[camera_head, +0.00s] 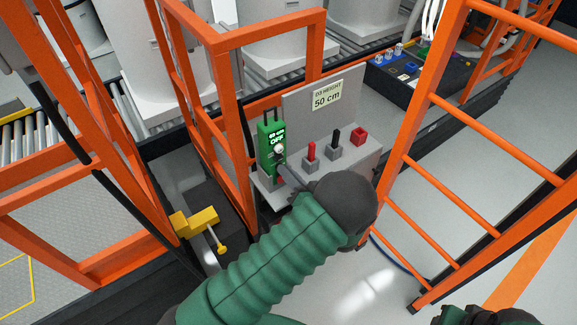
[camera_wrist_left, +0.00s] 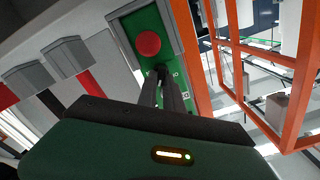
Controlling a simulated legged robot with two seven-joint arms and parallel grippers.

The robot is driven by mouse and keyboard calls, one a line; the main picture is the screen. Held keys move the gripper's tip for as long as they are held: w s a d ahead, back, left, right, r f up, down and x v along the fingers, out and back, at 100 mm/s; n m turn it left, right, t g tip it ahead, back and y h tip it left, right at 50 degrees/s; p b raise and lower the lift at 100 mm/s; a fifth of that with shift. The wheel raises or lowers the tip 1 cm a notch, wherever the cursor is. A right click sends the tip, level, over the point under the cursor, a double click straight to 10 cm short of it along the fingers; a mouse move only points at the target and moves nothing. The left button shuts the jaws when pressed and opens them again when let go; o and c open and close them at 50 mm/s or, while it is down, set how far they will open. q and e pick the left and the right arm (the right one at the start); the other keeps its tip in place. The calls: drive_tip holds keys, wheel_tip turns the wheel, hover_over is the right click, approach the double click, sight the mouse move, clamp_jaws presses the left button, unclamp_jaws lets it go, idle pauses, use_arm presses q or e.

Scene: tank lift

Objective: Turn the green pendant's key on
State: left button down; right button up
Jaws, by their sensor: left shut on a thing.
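The green pendant (camera_head: 265,150) stands upright at the left of the grey control console, and its small display (camera_head: 277,139) reads "OFF". It also shows close up in the left wrist view (camera_wrist_left: 122,30), with a red button (camera_wrist_left: 148,43) on its face. My left gripper (camera_head: 283,166) reaches the lower part of the pendant's face. In the left wrist view its fingers (camera_wrist_left: 166,80) are closed together at the face beside the red button. The key is hidden between the fingertips, so its turn angle cannot be seen.
A sign (camera_head: 327,95) reads "50 cm". Orange frame posts (camera_head: 205,120) and a ladder (camera_head: 440,165) flank the console. A yellow part (camera_head: 195,220) sits lower left.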

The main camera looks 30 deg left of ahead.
use_arm(q)
drive_tip(key=shift+f+m+p, duration=0.2)
drive_tip(key=shift+m+p, duration=1.1)
drive_tip(key=shift+m, duration=1.45)
drive_tip(key=shift+f+m+p, duration=0.15)
drive_tip(key=shift+m+p, duration=1.15)
drive_tip(key=shift+m, duration=1.45)
